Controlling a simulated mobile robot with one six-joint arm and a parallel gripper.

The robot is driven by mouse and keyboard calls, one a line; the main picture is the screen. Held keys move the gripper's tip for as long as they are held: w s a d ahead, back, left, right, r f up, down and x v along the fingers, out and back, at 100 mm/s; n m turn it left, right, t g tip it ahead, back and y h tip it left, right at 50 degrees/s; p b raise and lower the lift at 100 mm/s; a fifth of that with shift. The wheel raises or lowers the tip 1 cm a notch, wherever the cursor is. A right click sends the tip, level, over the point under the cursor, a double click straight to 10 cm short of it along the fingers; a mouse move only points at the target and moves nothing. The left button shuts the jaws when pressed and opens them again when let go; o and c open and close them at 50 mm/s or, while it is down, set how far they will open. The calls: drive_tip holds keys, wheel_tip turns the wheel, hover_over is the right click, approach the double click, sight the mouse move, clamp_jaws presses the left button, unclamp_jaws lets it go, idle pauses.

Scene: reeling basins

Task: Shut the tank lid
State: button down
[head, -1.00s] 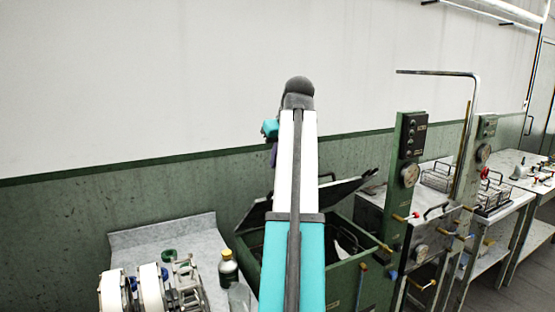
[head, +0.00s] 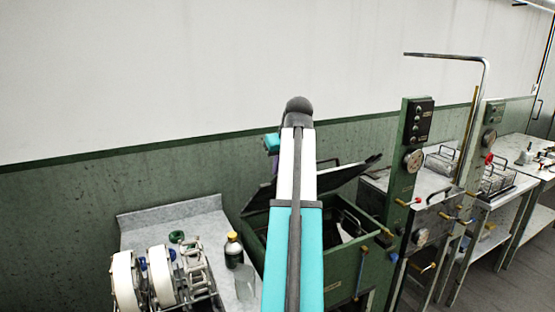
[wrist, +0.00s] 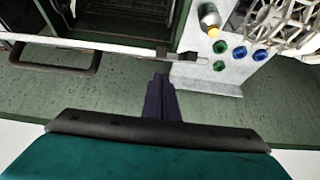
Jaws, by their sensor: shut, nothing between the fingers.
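The green tank (head: 338,271) stands in the middle of the head view, partly hidden behind my arm. Its lid (head: 343,178) is raised and tilted, leaving the tank's inside showing. A dark handle shows at the lid's far edge. In the wrist view the lid's pale edge (wrist: 125,47) and black handle (wrist: 56,68) are at the upper left. My gripper (wrist: 160,80) is shut and empty, its dark fingers pointing at the gap beside the lid's edge. It looks apart from the lid. In the head view my arm hides most of the gripper.
A grey bench (head: 165,215) left of the tank holds white reels (head: 140,278), a yellow-capped bottle (head: 233,250) and small knobs. A green post (head: 407,160) with a gauge and valves stands right of the tank. The wall is close behind.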

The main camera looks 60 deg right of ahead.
drive_tip(key=shift+s+a+f, duration=0.35)
drive_tip(key=shift+s+f, duration=0.2)
drive_tip(key=shift+f, duration=0.05)
drive_tip(key=shift+d, duration=0.1)
drive_tip(key=shift+f, duration=0.1)
